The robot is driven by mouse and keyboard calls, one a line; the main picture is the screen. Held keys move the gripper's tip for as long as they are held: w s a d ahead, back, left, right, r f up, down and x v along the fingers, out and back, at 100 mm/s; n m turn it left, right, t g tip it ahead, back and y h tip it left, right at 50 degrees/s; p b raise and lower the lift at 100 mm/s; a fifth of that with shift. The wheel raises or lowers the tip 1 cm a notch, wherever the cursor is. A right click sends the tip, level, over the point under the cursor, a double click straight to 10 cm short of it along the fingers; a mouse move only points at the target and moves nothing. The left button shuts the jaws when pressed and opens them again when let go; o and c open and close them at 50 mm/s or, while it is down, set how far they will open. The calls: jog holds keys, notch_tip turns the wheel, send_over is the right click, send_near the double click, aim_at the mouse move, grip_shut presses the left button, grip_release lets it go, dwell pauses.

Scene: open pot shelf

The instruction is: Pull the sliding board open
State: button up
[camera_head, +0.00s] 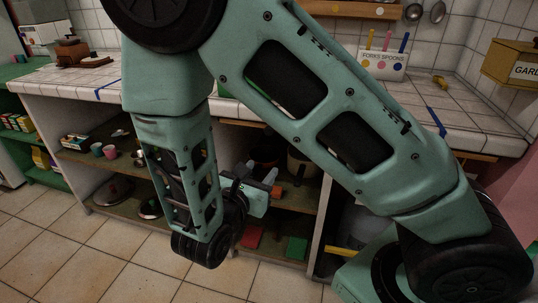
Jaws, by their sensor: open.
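My gripper (275,183) is in front of the open shelf unit under the tiled counter, reaching in from the left. A brown shelf board (298,203) lies in the right-hand bay, just below and beyond the fingertips. I cannot tell for sure that this is the sliding board, or whether the fingers touch it. Pots (301,164) stand behind the gripper on that board, partly hidden by my arm. My forearm and wrist hide much of the bay's left side.
Below the board are a red item (252,238) and a green item (296,247). A pale upright panel (322,225) bounds the bay at right. The left bay holds cups (110,151) and pans. The tiled floor (85,262) in front is clear.

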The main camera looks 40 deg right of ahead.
jog(key=w+a+f+n+t, duration=0.1)
jog(key=w+f+n+t, duration=0.1)
jog(key=w, duration=0.1)
send_near(268, 134)
jog(key=shift+y, duration=0.3)
jog(key=x, duration=0.4)
jog(key=b+x, duration=0.1)
jog(key=x, duration=0.4)
jog(key=shift+s+d+r, duration=0.1)
jog(key=shift+r, duration=0.15)
grip_shut()
